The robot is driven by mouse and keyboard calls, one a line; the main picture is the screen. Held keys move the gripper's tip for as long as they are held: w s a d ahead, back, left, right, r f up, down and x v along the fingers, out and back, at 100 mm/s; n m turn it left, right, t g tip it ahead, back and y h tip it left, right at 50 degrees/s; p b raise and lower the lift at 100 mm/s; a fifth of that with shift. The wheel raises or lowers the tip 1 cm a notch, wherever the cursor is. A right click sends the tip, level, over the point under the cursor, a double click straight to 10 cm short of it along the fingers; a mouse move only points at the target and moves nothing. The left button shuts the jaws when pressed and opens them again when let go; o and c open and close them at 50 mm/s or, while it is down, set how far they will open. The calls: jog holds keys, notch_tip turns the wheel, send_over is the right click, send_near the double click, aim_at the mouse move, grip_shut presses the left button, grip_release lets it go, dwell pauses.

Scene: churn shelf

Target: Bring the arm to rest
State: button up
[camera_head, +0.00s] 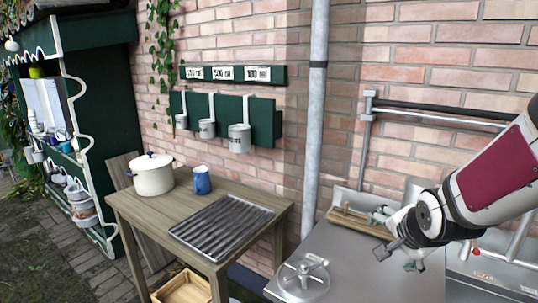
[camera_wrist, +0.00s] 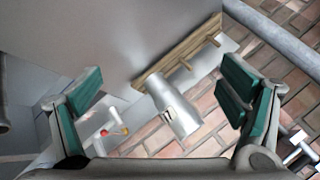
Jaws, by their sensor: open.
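My gripper (camera_head: 398,256) is over the steel counter (camera_head: 352,262) at the right of the head view, at the end of my arm, which reaches in from the right edge. In the wrist view my gripper (camera_wrist: 162,90) has its two green-padded fingers wide apart. Nothing touches the pads. Between them, farther off, show a wooden peg rack (camera_wrist: 180,52) and a grey metal cylinder (camera_wrist: 176,108) with a dark mark. The peg rack also shows in the head view (camera_head: 352,222), behind my gripper.
A wooden table (camera_head: 135,207) at left holds a cream pot (camera_head: 153,178), a blue mug (camera_head: 202,181) and a ridged drainer (camera_head: 222,226). A grey pipe (camera_head: 316,110) stands between table and counter. A round metal fitting (camera_head: 303,277) is on the counter.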

jog(key=s+a+r+n+g+p, duration=0.1)
jog(key=s+a+r+n, duration=0.3)
jog(key=s, duration=0.9)
jog(key=s+a+r+n+g+y+p, duration=0.1)
jog(key=s+a+r+n+g, duration=0.1)
jog(key=s+r+n, duration=0.4)
jog(key=s+a+n, duration=0.1)
jog(key=s+n, duration=0.2)
jog(key=s, duration=0.4)
jog(key=shift+a+r+g, duration=0.35)
jog(key=shift+r+g, duration=0.05)
